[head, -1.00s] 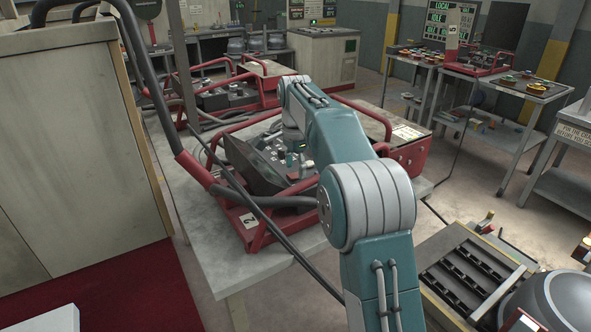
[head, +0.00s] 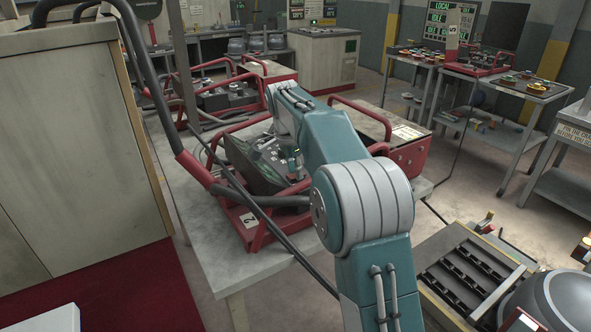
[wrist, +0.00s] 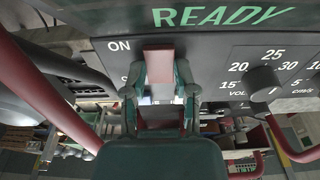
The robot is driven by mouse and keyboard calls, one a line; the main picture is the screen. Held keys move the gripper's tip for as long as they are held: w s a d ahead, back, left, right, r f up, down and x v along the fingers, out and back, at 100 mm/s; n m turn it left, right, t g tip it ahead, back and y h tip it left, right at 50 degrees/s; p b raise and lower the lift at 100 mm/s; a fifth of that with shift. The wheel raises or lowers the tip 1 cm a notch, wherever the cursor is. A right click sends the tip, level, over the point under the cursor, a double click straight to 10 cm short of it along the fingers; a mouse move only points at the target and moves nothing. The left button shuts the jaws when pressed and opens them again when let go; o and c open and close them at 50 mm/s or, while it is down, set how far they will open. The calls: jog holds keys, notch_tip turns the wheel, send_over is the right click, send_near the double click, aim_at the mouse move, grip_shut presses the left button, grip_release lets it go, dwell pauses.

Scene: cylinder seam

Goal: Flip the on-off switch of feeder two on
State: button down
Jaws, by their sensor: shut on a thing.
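Feeder two is the red-framed unit with a "2" plate (head: 248,219) on the near table in the head view. Its dark sloped control panel (head: 247,170) is partly hidden by my arm. In the wrist view the panel shows a green "READY" display (wrist: 222,16), an "ON" label (wrist: 119,45) and a red switch lever (wrist: 159,66) to the right of that label. My gripper (wrist: 160,72) is shut on the lever, with a finger on each side. My gripper is small and partly covered in the head view.
A black knob (wrist: 262,82) with a volt scale sits right of the switch. Red guard rails (head: 180,120) frame the feeder. Another red feeder (head: 222,95) stands behind. A dark cable (head: 275,235) crosses in front. A beige cabinet (head: 80,150) stands at left.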

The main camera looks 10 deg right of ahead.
jog(key=shift+a+f+t+h, duration=0.15)
jog(key=shift+t+h, duration=0.15)
jog(key=shift+h, duration=0.3)
jog(key=shift+c, duration=2)
grip_release()
jog(key=shift+w, duration=0.1)
jog(key=w+v, duration=0.1)
jog(key=v, duration=1.1)
jog(key=shift+s, duration=0.4)
jog(key=shift+a, duration=0.1)
